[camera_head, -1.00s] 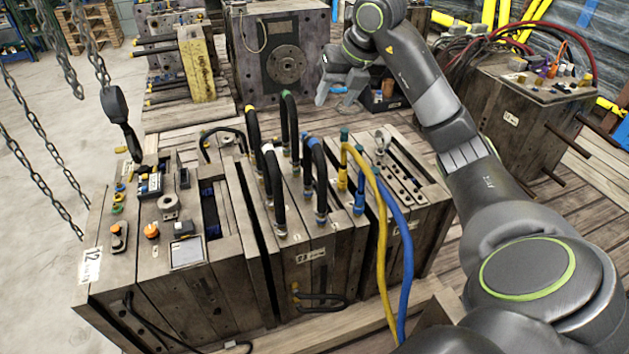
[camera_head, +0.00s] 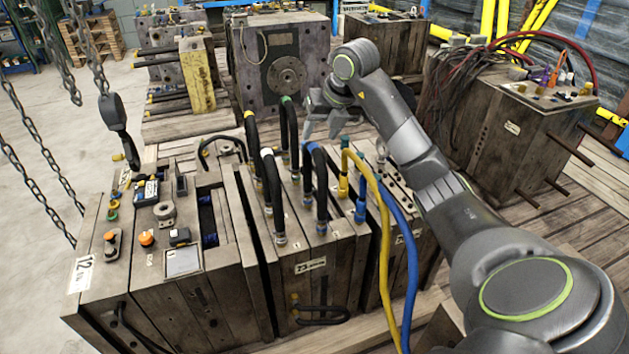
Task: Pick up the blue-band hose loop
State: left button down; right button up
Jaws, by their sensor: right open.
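The blue-band hose loop (camera_head: 321,180) is a black hose standing in an arch on the middle of the wooden-sided mould block (camera_head: 310,268), with a blue band near its top. My right gripper (camera_head: 322,122) is open and empty, pointing down, just above and behind the loop in the picture, apart from it as far as I can tell. Beside it stand similar black loops with a white band (camera_head: 271,185), a green band (camera_head: 291,135) and a yellow band (camera_head: 252,135). My left gripper is not in view.
A yellow hose (camera_head: 384,240) and a blue hose (camera_head: 411,255) arch just right of the loop and hang down the block's front. Chains with a hook (camera_head: 113,115) hang at the left. Another mould block (camera_head: 278,50) stands behind.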

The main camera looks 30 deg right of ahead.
aim_at(315, 144)
jog(key=shift+x, duration=1)
jog(key=x, duration=0.4)
jog(key=shift+s+a+f+b, duration=0.1)
jog(key=shift+a+f+b, duration=0.2)
jog(key=shift+a+f, duration=0.15)
jog(key=shift+f, duration=0.3)
jog(key=c, duration=1)
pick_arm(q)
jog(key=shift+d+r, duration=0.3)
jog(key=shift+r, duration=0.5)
pick_arm(e)
jog(key=shift+r, duration=0.1)
grip_shut()
